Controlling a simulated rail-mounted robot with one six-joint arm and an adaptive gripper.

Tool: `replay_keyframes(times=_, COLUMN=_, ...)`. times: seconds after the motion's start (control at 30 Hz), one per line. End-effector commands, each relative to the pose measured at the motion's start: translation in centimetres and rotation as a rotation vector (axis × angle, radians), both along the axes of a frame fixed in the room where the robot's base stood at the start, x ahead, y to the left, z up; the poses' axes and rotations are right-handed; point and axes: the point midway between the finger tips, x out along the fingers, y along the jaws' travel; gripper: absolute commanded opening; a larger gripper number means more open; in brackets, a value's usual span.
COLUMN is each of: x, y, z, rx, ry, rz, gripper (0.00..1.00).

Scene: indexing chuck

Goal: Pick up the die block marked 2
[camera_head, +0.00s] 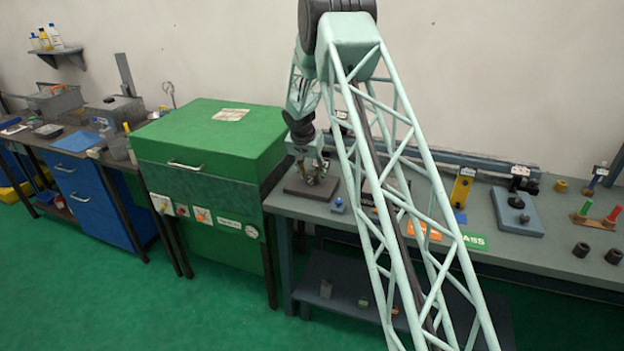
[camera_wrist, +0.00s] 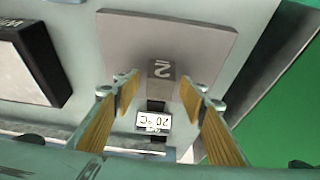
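The die block marked 2 (camera_wrist: 162,70) is a small dark grey block with a pale 2 on it. My gripper (camera_wrist: 160,90) is open, with one tan-padded finger on each side of the block's line and gaps on both sides. I cannot tell how far the fingertips are above it. In the head view my gripper (camera_head: 316,178) is low over the brown plate (camera_head: 296,190) at the left end of the grey bench. I cannot make out the block there.
A dark box (camera_wrist: 35,62) lies to the left there. In the head view a green cabinet (camera_head: 215,135) stands left of my gripper, and a small blue object (camera_head: 338,206) sits close by.

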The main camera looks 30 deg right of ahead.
Motion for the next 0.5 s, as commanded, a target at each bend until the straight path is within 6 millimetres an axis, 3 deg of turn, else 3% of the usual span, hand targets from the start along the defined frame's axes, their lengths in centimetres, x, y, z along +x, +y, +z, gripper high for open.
replay_keyframes(times=0.17, x=0.0, y=0.02, z=0.01, rx=0.0, ry=0.0, rz=0.0, gripper=0.39)
replay_keyframes(times=0.5, x=0.0, y=0.02, z=0.01, rx=0.0, ry=0.0, rz=0.0, gripper=0.08)
